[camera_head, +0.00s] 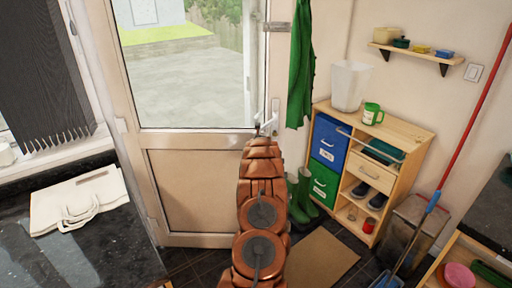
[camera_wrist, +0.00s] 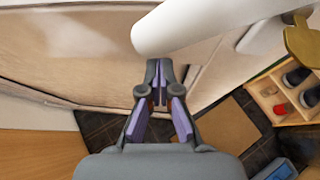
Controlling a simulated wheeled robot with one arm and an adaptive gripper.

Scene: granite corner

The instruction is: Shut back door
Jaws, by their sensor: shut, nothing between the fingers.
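The back door (camera_head: 195,185) has a white frame, a large glass pane above and a beige panel below. I cannot tell from here whether it stands slightly ajar. Its handle (camera_head: 275,106) is at the right edge, by my arm's end. My gripper (camera_head: 265,128) is beside the handle, at about the bottom of the glass, and my arm hides part of the door's lower right. In the wrist view my gripper (camera_wrist: 162,66) is shut and empty. Its tips are just below a thick white bar, perhaps the handle (camera_wrist: 205,22), with the door's beige panel (camera_wrist: 75,45) behind; contact is unclear.
Green boots (camera_head: 301,196) and a doormat (camera_head: 320,262) are right of my arm. A wooden shelf unit (camera_head: 400,150) stands against the right wall, with a green coat (camera_head: 301,65) hanging beside it. A dark counter (camera_head: 75,250) takes up the lower left.

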